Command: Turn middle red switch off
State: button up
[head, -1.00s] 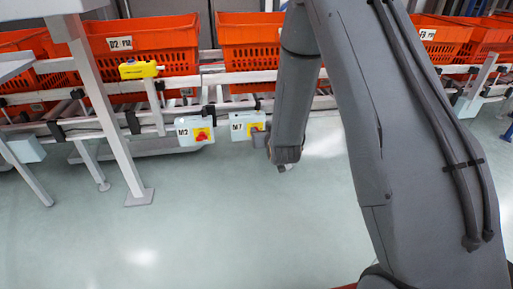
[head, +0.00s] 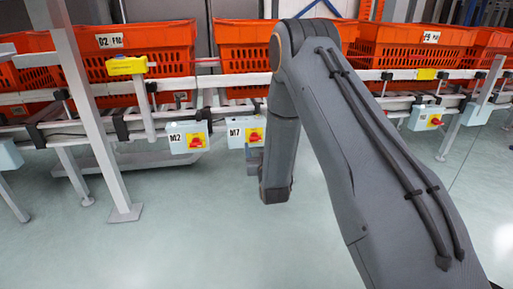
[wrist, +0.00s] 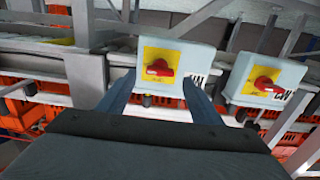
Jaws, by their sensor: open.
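Three white switch boxes with red knobs on yellow plates hang along the conveyor rail. In the head view they are M2 (head: 178,143), M7 (head: 236,138) in the middle, and one at the right (head: 419,118). The middle red switch (head: 255,136) faces my arm. In the wrist view, turned upside down, the middle red switch (wrist: 158,69) lies ahead between the fingertips of my open gripper (wrist: 160,86). Its knob lies nearly sideways. The M2 knob (wrist: 267,84) is to the right there. Nothing is held; I cannot tell whether the fingers touch the box.
Orange totes (head: 160,37) stand on the conveyor behind the boxes. A yellow device (head: 126,65) sits on a post at the left. A white upright leg (head: 85,105) stands at the left. The floor in front (head: 200,240) is clear.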

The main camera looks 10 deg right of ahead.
aim_at(256, 140)
jog(key=shift+w+b, duration=0.7)
jog(key=shift+w, duration=1.1)
jog(key=c, duration=1.1)
jog(key=shift+o, duration=0.2)
